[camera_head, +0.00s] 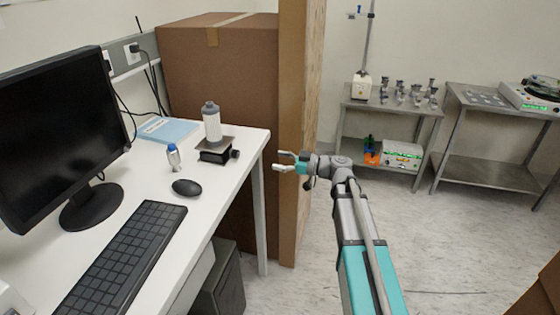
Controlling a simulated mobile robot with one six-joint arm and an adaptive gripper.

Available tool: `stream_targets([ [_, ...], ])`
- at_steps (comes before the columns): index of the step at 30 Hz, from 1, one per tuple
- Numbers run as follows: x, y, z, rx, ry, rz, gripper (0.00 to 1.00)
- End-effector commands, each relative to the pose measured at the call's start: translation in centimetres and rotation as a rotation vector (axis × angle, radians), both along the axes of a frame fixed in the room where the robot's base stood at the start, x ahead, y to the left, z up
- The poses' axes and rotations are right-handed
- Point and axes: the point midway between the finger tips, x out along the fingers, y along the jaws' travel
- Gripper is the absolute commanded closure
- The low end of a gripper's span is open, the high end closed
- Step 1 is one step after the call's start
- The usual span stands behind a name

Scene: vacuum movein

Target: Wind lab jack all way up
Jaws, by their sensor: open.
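The lab jack (215,150) is a small dark stand with a flat top, on the white desk near its right end. It looks low, with its top close to its base. Its dark round knob (236,154) sticks out on the right side. A white bottle with a grey cap (211,122) stands upright on the jack's top. My gripper (279,161) is open and empty, to the right of the knob and apart from it, past the desk's right edge. My arm reaches in from the lower right.
A small blue-capped bottle (174,158), a mouse (187,187), a keyboard (130,255), a monitor (55,130) and a blue book (168,130) are on the desk (190,225). Large cardboard boxes (225,75) stand behind it. Metal tables (440,120) are at the back right. Open floor lies between.

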Motion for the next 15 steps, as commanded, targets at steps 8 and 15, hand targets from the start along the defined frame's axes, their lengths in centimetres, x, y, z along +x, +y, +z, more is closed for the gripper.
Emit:
stream_targets([
  [8, -0.1, 0.1, -0.1, -0.004, 0.009, 0.002, 0.24],
  [15, -1.7, 0.7, -2.1, -0.074, 0.127, 0.02, 0.24],
])
